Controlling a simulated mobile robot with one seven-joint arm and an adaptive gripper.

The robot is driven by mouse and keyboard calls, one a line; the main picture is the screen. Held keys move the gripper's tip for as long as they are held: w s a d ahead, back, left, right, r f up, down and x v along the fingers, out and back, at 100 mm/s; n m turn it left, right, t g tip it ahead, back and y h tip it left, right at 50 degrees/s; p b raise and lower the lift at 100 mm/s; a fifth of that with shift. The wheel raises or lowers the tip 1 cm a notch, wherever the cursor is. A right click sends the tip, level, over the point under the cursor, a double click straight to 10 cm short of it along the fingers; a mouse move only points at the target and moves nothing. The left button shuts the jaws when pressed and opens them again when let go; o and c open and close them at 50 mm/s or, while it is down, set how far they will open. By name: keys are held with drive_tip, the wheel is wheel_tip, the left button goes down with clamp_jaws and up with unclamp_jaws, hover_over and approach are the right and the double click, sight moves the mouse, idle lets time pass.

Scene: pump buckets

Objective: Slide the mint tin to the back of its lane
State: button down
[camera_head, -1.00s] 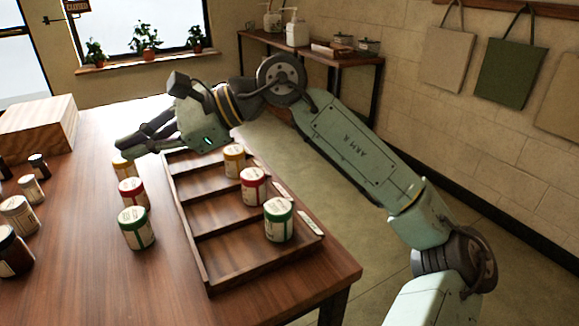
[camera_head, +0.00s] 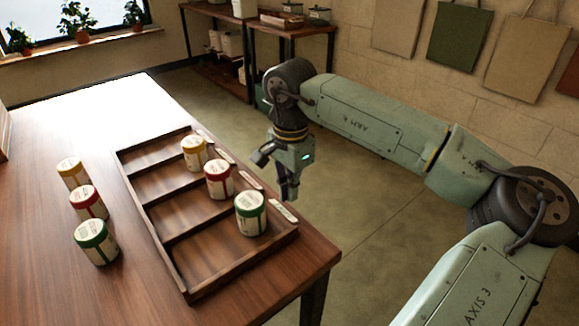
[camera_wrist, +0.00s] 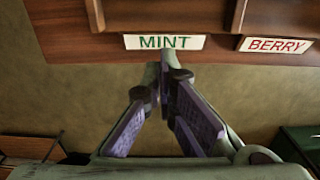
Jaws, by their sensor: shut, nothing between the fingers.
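The mint tin (camera_head: 251,214), white with a green lid, stands upright in the nearest lane of the wooden tray (camera_head: 186,279), by the labelled end. The green MINT label (camera_wrist: 164,42) shows in the wrist view, with the tin itself out of that view. My gripper (camera_head: 290,194) points down beyond the labelled edge of the tray, over the floor side, apart from the tin. In the wrist view its fingertips (camera_wrist: 165,72) are together and empty, just short of the MINT label.
A red-lidded tin (camera_head: 219,180) and a yellow-lidded tin (camera_head: 194,153) stand in neighbouring lanes. Green (camera_head: 96,243), red (camera_head: 89,203) and yellow-lidded (camera_head: 72,173) tins stand on the table left of the tray. The BERRY label (camera_wrist: 275,45) is right of MINT.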

sight(237, 238)
drive_tip(key=s+a, duration=0.1)
drive_tip(key=s+a+f+p, duration=0.1)
drive_tip(key=a, duration=0.1)
drive_tip(key=shift+s, duration=0.1)
drive_tip(key=shift+s+a, duration=0.1)
drive_tip(key=shift+a, duration=0.1)
drive_tip(key=shift+s+a+f, duration=0.15)
drive_tip(key=shift+a, duration=0.1)
drive_tip(key=s+a+b, duration=0.1)
drive_tip(key=a, duration=0.1)
drive_tip(key=s+a+b, duration=0.1)
drive_tip(key=s+a, duration=0.1)
drive_tip(key=a, duration=0.1)
drive_tip(key=s+a+b, duration=0.2)
drive_tip(key=shift+s+a, duration=0.4)
drive_tip(key=shift+a, duration=0.1)
